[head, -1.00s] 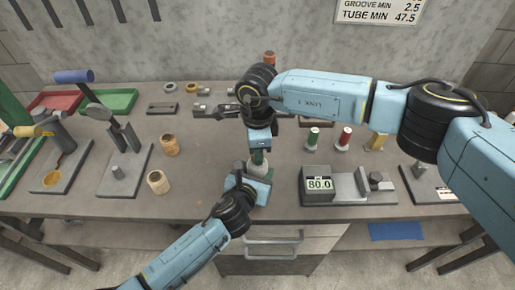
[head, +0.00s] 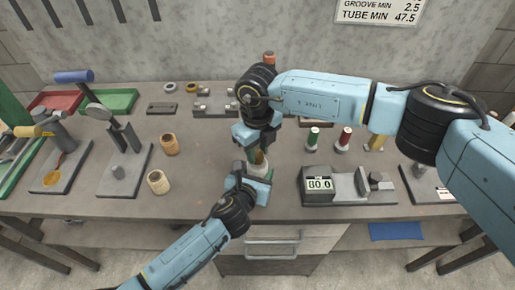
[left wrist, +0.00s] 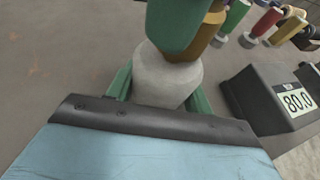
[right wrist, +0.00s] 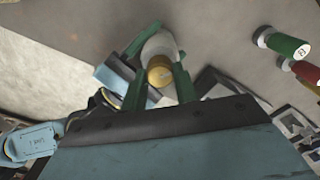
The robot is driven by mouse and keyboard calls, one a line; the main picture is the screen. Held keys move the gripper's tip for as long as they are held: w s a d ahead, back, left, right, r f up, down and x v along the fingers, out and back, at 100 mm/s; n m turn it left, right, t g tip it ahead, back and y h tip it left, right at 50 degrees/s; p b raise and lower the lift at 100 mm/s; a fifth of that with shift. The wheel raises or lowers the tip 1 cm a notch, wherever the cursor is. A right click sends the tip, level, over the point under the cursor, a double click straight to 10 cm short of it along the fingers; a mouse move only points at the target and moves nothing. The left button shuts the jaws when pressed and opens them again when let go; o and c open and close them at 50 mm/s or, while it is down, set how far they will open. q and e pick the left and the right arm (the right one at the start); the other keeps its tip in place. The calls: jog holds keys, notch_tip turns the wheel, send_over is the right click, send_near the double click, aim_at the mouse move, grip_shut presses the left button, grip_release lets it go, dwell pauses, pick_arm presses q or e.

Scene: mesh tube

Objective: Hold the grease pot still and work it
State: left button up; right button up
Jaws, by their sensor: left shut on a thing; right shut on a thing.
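The grease pot (left wrist: 166,74) is a pale grey, rounded pot standing on the bench, apparently upright. My left gripper (left wrist: 158,92) is shut on it, one green finger on each side, low in the left wrist view. A brown-gold top part (right wrist: 160,72) rises from the pot; it also shows in the left wrist view (left wrist: 208,34). My right gripper (right wrist: 159,82) comes from above and is shut on this top part. In the head view the two grippers, left (head: 254,180) and right (head: 258,148), are stacked closely and hide much of the pot.
A gauge reading 80.0 (head: 318,184) stands to the right. Green (head: 313,137) and red (head: 345,139) handled tools stand behind it. Two small cups (head: 158,181) stand left of the pot, with fixtures (head: 121,172) further left. The bench's front edge is near my left arm.

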jog(key=m, duration=0.4)
jog(key=shift+m, duration=0.3)
jog(key=m, duration=0.4)
jog(key=shift+m, duration=0.3)
jog(key=m, duration=0.4)
jog(key=shift+m, duration=0.3)
jog(key=m, duration=1.2)
jog(key=shift+m, duration=0.3)
jog(key=m, duration=0.2)
jog(key=shift+m, duration=0.3)
jog(key=m, duration=0.3)
jog(key=shift+a+r, duration=0.1)
jog(key=shift+a, duration=0.2)
jog(key=shift+d+m, duration=0.1)
jog(key=shift+m, duration=1)
